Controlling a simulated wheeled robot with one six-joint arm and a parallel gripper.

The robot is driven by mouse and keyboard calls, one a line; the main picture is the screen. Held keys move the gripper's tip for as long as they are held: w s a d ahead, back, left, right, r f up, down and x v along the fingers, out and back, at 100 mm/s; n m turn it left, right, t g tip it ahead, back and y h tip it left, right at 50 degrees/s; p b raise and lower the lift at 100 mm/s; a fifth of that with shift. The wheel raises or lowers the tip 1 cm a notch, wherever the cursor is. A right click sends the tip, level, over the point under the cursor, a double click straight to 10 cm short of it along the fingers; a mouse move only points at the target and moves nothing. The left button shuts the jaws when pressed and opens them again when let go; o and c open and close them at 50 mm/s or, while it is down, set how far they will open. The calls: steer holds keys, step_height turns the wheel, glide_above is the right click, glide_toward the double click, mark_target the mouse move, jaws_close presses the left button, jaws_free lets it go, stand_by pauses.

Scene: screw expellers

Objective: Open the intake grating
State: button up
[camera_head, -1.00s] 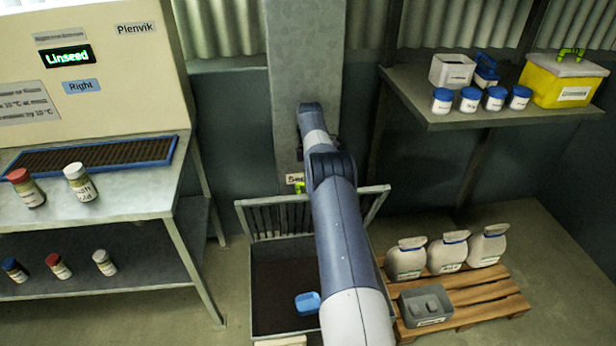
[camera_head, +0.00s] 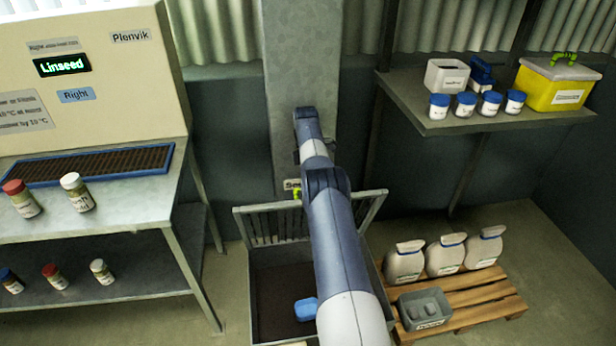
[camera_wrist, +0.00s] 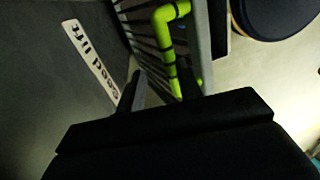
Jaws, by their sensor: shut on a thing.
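The intake grating (camera_head: 262,228), a grey barred frame, stands raised and steeply tilted at the back of the open intake bin (camera_head: 254,262). Its bright green handle (camera_head: 297,193) shows at its top edge, next to the grey column. In the wrist view the handle (camera_wrist: 172,12) runs from the bars down between the dark fingers of my gripper (camera_wrist: 164,88), which is shut on it. In the head view my arm hides the gripper and the right part of the grating.
A blue scoop-like item (camera_head: 305,309) lies inside the bin. A "Seed lift" label (camera_wrist: 92,60) is on the column. A pallet (camera_head: 490,297) with sacks stands right of the bin. A bench (camera_head: 130,205) with jars is left, a shelf (camera_head: 440,122) upper right.

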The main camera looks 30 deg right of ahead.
steer(key=o, duration=1.4)
steer(key=f, duration=0.3)
steer(key=shift+s+f, duration=0.2)
steer(key=shift+f, duration=0.05)
steer(key=shift+r, duration=0.15)
step_height(320, 180, up, 3)
steer(key=shift+w+r, duration=0.1)
steer(key=shift+r, duration=0.1)
steer(key=c, duration=1)
steer(key=shift+o, duration=0.2)
step_height(320, 180, up, 8)
steer(key=p, duration=0.3)
steer(key=shift+f, duration=0.15)
step_height(320, 180, down, 11)
steer(key=b, duration=0.2)
steer(key=shift+b, duration=0.3)
